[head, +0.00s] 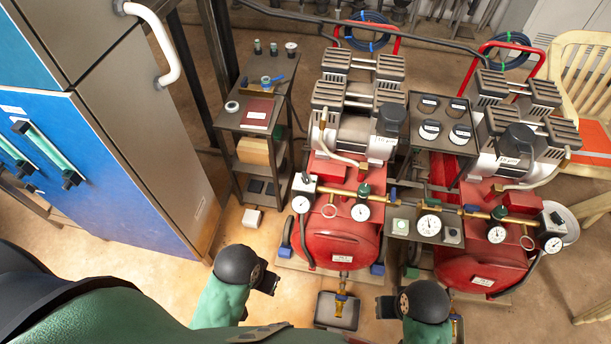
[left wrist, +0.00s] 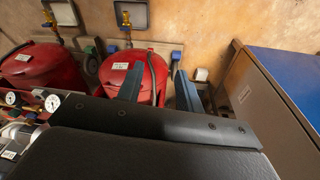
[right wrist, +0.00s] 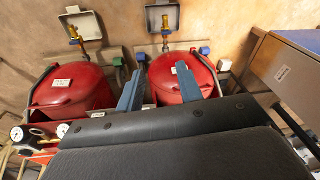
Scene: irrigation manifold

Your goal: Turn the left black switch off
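The left red compressor (head: 338,237) carries a grey switch box (head: 304,183) with a small black switch (head: 306,178) at its upper left; the switch's setting is too small to tell. A similar box (head: 551,214) with dark parts sits on the right compressor (head: 485,265). My left gripper (head: 268,283) is low in front of the left compressor, apart from the switch. Its blue fingers are spread and empty in the left wrist view (left wrist: 157,78). My right gripper (head: 386,306) is low between the compressors. Its fingers are also spread and empty in the right wrist view (right wrist: 158,78).
Round gauges (head: 361,212) and brass pipes line the compressor fronts. A drain tray (head: 337,311) lies on the floor before the left compressor. A blue cabinet (head: 100,170) stands at left, and a dark shelf cart (head: 257,112) behind. Floor between cabinet and compressor is mostly clear.

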